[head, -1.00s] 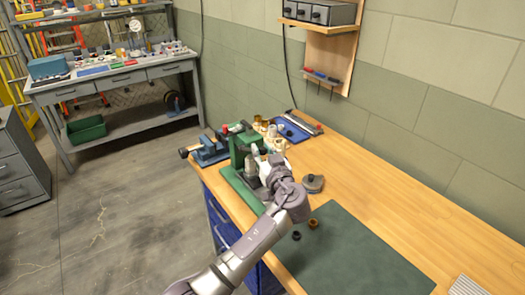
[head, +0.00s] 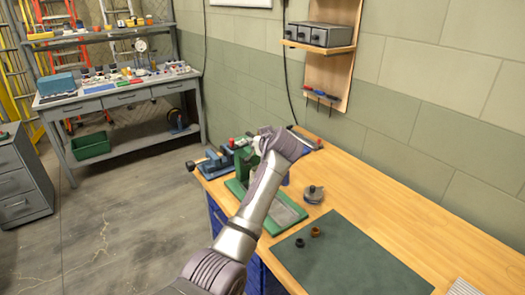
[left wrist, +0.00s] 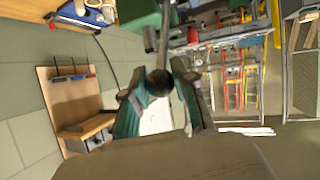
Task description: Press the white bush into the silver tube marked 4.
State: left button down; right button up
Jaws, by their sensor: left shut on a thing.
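A green press (head: 240,164) stands near the left end of the wooden bench, mostly behind my left arm. In the left wrist view its lever, a grey rod with a black ball knob (left wrist: 159,82), comes down between my fingers. My left gripper (head: 262,142) is up beside the top of the press, and its fingers (left wrist: 160,98) are shut on the knob. The white bush and the silver tube marked 4 cannot be made out; my arm covers part of the press. My right gripper is in neither current view.
A blue vise (head: 213,163) sits left of the press. A round grey part (head: 313,194) lies to its right. A dark green mat (head: 350,262) carries a black ring (head: 300,242) and a brown ring (head: 316,231).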

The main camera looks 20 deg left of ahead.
pick_arm(q)
jog(key=shift+w+a+r, duration=0.8)
jog(key=shift+a+r, duration=0.15)
jog(key=shift+a, duration=0.1)
jog(key=shift+w+a+r+b, duration=0.3)
jog(key=shift+w+a+b, duration=0.1)
jog(key=shift+w+a, duration=0.4)
jog(key=shift+w+a+r, duration=0.15)
jog(key=shift+w+a, duration=0.05)
jog(key=shift+a, duration=0.25)
pick_arm(e)
jog(key=shift+w+a+f, duration=0.15)
jog(key=shift+w+a, duration=0.3)
jog(key=shift+w, duration=0.35)
pick_arm(q)
jog(key=c, duration=0.9)
grip_release()
jog(key=shift+a, duration=0.15)
jog(key=shift+f, duration=0.2)
jog(key=v, duration=1.2)
jog(key=shift+w+r, duration=0.15)
jog(key=shift+r, duration=0.15)
